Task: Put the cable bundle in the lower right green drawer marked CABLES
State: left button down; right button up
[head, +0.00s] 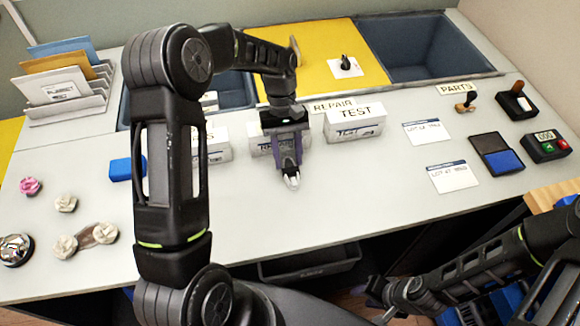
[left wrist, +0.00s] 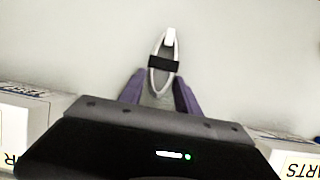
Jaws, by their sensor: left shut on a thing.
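The cable bundle (left wrist: 163,62) is a narrow white loop with a black band. My left gripper (head: 288,160) is shut on it over the worktop, just in front of the white boxes. In the head view the end of the bundle (head: 292,182) sticks out past the purple fingers. In the left wrist view it stands out beyond the gripper (left wrist: 160,95). My right gripper (head: 397,296) is low at the lower right, dark and partly hard to make out, so its jaws cannot be read. No green drawer marked CABLES shows in either view.
White boxes (head: 355,130) stand behind my left gripper, with grey bins (head: 425,78) at the back. Cards, a blue ink pad (head: 497,155) and a button box (head: 546,146) lie on the right. A dark tray (head: 312,263) sits below the front edge. The front middle worktop is clear.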

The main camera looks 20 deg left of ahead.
aim_at(288, 160)
pick_arm(q)
notch_tip(288, 160, up, 10)
dwell(0.6)
dwell(0.5)
